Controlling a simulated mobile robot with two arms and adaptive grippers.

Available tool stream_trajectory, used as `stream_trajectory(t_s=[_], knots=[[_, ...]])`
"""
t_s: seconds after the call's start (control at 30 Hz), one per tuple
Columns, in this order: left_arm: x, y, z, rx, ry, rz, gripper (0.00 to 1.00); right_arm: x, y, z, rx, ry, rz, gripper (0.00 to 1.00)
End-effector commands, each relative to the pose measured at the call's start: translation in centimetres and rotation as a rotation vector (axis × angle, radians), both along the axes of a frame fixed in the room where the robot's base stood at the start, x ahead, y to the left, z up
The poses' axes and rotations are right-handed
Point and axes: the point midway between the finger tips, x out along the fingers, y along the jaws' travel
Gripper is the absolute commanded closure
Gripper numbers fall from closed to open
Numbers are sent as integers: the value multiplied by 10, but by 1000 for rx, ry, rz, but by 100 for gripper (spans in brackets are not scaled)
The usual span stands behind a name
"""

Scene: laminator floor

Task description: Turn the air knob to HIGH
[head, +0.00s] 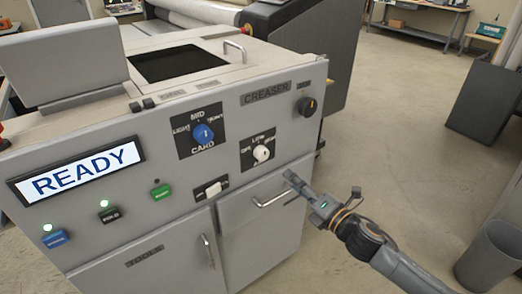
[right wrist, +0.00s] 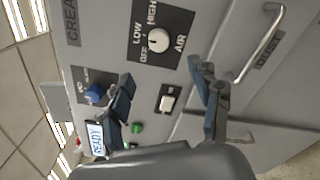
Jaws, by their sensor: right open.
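The white air knob (head: 262,153) sits on a black plate marked OFF, LOW and HIGH on the front of the grey machine. In the right wrist view the air knob (right wrist: 158,40) is near the top centre, with LOW to its left, HIGH above and AIR to its right. I cannot tell which mark its pointer faces. My right gripper (head: 296,186) is below and right of the knob, by the drawer handle. In the wrist view my right gripper (right wrist: 165,82) has its fingers apart with nothing between them, clear of the knob. My left gripper is not in view.
A blue card knob (head: 203,134) is left of the air knob, and a dark creaser knob (head: 307,106) is to its upper right. A white rocker switch (head: 212,189) and a bar handle (head: 272,199) lie below.

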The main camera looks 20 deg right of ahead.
Motion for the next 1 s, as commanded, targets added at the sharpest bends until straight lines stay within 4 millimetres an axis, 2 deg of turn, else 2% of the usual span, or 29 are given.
stream_trajectory(t_s=[0.17,0.33,0.7,1.0], knots=[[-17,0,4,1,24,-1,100,16,6,3,-1,-4,0,36],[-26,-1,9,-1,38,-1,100,45,16,4,3,-3,-1,36],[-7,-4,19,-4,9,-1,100,110,40,1,3,0,-2,36],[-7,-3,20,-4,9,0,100,128,47,0,2,1,0,36]])
